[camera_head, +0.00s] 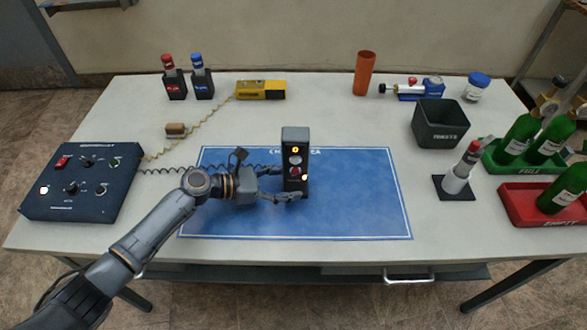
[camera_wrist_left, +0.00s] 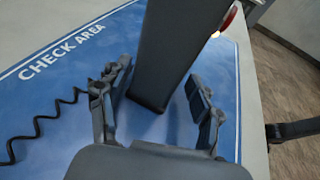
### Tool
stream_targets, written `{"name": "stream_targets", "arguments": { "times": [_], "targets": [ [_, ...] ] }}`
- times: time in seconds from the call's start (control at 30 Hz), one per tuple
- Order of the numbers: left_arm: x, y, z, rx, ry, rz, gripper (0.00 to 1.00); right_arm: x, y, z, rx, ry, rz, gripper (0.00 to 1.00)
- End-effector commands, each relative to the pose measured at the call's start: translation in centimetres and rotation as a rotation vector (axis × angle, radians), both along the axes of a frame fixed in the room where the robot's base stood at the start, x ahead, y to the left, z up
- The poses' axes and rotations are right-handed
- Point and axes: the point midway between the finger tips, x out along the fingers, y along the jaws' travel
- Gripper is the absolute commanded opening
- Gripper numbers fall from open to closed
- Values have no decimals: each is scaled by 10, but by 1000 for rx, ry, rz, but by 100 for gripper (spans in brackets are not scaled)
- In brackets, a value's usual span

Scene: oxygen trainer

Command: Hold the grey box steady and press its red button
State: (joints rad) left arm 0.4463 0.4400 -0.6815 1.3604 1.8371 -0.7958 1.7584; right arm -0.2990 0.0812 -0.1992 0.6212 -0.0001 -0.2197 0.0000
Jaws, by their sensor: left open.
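The grey box (camera_head: 294,140) stands upright on the blue check-area mat (camera_head: 360,210), its dark front bearing lights and a round red button (camera_head: 295,171). My left gripper (camera_head: 290,186) reaches in from the left at the box's lower part. In the left wrist view the box (camera_wrist_left: 165,75) stands between the two spread fingers of my left gripper (camera_wrist_left: 158,108), with a visible gap on the right side. The gripper is open. The red button's edge (camera_wrist_left: 228,18) just shows at the top right there. My right gripper is in neither view.
A dark control panel (camera_head: 82,183) sits on the left, with a coiled cord running to the right. A yellow device (camera_head: 261,90) and an orange cylinder (camera_head: 364,73) stand at the back. A waste bin (camera_head: 440,124) and bottle trays (camera_head: 543,203) occupy the right. The mat's right part is clear.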

Motion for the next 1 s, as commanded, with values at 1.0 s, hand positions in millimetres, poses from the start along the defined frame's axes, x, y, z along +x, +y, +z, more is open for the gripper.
{"name": "stream_targets", "arguments": {
  "times": [1.0],
  "targets": [
    [3,-11,-4,2,1,-1,26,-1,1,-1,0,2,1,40]
  ]
}}
